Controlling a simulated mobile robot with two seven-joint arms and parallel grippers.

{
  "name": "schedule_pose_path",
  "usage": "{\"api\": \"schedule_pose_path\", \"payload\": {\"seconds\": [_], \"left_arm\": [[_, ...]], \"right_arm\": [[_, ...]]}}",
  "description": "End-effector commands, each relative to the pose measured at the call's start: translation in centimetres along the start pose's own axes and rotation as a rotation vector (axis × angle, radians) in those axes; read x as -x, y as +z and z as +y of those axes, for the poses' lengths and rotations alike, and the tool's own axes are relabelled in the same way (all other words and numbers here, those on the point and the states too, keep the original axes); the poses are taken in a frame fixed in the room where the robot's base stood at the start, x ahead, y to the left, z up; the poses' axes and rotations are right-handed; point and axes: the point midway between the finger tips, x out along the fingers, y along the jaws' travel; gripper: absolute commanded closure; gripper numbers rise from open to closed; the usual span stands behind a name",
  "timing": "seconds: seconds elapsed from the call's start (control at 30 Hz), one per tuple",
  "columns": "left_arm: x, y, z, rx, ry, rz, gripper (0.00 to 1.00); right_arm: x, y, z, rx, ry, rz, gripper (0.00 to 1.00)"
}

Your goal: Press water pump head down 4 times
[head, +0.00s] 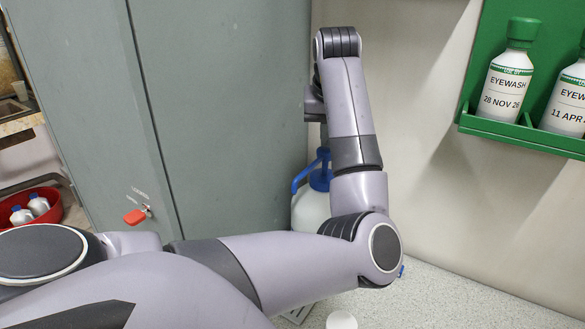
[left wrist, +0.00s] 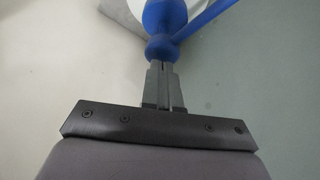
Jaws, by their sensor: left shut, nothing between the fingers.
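The water pump has a blue head (head: 320,178) and a blue curved spout, on a white jug (head: 309,208) at the back of the counter, partly hidden by my left arm. In the left wrist view the blue pump head (left wrist: 161,47) is right at the tips of my left gripper (left wrist: 161,68). The fingers are shut with nothing between them and point at the head; I cannot tell whether they touch it. In the head view the left gripper is mostly hidden behind my arm, above the pump. My right gripper is not in view.
A grey cabinet (head: 220,90) with a red-handled key (head: 135,216) stands left of the jug. A green eyewash holder (head: 520,138) with white bottles (head: 503,85) hangs on the right wall. A small white round object (head: 341,320) is on the speckled counter (head: 460,295), which is clear at right.

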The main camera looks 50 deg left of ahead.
Motion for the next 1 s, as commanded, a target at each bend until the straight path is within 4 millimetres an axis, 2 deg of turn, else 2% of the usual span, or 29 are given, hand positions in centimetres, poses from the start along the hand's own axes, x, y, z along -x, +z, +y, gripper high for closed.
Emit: {"api": "schedule_pose_path", "payload": {"seconds": [0.73,1.0], "left_arm": [[-2.7,1.3,0.0,-0.001,-0.001,-0.008,1.00],[-2.7,1.3,0.0,-0.002,-0.001,-0.011,1.00]], "right_arm": [[-0.4,0.6,0.0,0.000,0.000,0.000,0.34],[-0.4,0.5,0.0,0.000,0.000,0.000,0.34]]}}
